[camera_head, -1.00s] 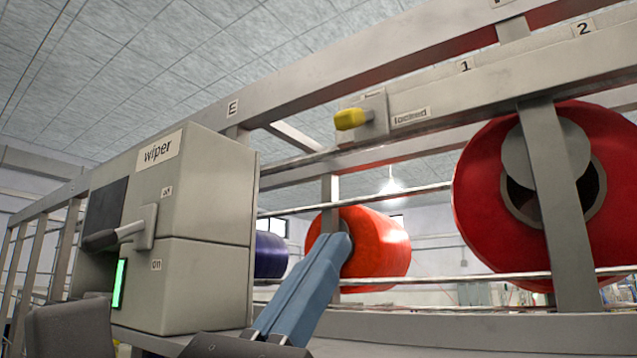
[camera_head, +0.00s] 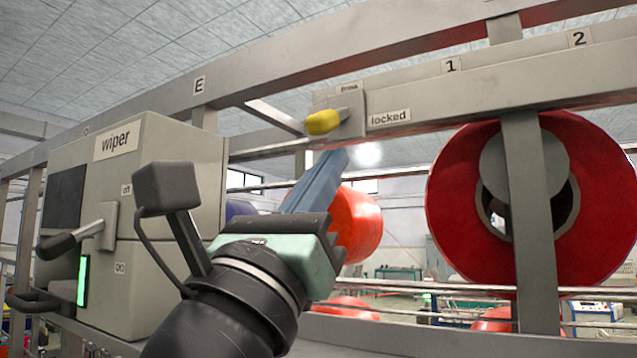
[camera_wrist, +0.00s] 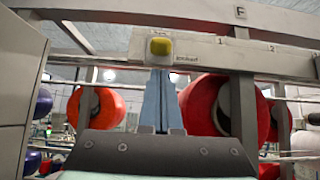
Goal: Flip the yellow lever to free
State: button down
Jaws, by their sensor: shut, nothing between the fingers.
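The yellow lever (camera_head: 323,122) sits on a grey plate on the upper beam, with its yellow knob pointing left and towards me. A "locked" label (camera_head: 390,117) is to the right of the plate, and a small label, seemingly "free", is above it. My gripper (camera_head: 338,158) is shut and empty, its blue fingers pointing up just below the knob. In the wrist view the yellow knob (camera_wrist: 160,46) is straight above the fingertips (camera_wrist: 161,72), with a small gap showing.
The wiper box (camera_head: 150,175) with its own dark-handled lever (camera_head: 75,238) stands at the left. Large red bobbins (camera_head: 470,215) hang behind the frame at the right. Horizontal rails and an upright post (camera_head: 530,220) cross the area below the beam.

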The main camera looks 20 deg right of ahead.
jog(key=shift+s+a+r, duration=0.15)
jog(key=shift+a+r, duration=0.1)
jog(key=shift+r, duration=0.15)
jog(key=shift+a+r+p, duration=0.1)
jog(key=shift+r+p, duration=0.05)
jog(key=shift+p, duration=0.3)
jog(key=shift+s+r, duration=0.1)
jog(key=shift+s, duration=0.05)
jog(key=shift+a+p, duration=0.1)
jog(key=shift+p, duration=0.4)
